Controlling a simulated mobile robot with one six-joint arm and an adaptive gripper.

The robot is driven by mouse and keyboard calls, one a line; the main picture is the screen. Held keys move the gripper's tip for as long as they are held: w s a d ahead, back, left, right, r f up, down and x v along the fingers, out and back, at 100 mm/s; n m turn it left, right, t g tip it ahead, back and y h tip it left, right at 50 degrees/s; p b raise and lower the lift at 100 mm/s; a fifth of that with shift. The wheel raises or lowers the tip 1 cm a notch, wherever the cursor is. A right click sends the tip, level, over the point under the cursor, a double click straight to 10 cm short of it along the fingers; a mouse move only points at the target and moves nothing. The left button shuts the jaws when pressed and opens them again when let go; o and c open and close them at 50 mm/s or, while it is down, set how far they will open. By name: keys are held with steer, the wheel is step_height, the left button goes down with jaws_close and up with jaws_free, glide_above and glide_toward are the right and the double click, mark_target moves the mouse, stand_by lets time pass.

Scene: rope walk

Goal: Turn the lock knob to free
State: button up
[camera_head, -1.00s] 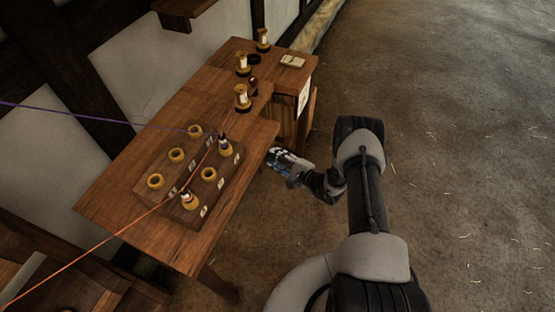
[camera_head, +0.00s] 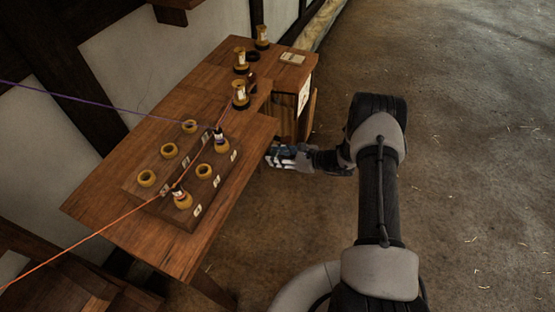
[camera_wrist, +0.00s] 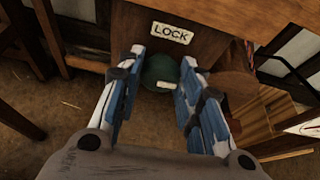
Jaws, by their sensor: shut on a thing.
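The lock knob (camera_wrist: 160,72) is round and dark green, with a short white bar on its face lying nearly level in the wrist view. It sits on a wooden panel just below a pale plate reading LOCK (camera_wrist: 171,33). My gripper (camera_wrist: 162,60) has its blue and white fingers on both sides of the knob and is shut on it. In the head view my gripper (camera_head: 273,156) is beside the right edge of the bench; the knob is hidden there.
The wooden bench (camera_head: 110,218) carries a board with several yellow rings (camera_head: 147,179). An orange cord (camera_head: 85,239) and a purple cord (camera_head: 75,102) cross toward it. Several spools (camera_head: 240,95) stand farther back. The floor (camera_head: 455,160) to the right is clear.

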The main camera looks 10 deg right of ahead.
steer(key=shift+w+d+m+g+y+b, duration=0.1)
steer(key=shift+m+g+y+b, duration=0.7)
steer(key=shift+m+b, duration=0.65)
steer(key=o, duration=1)
steer(key=shift+o, duration=0.2)
steer(key=v, duration=1.2)
steer(key=shift+r, duration=0.1)
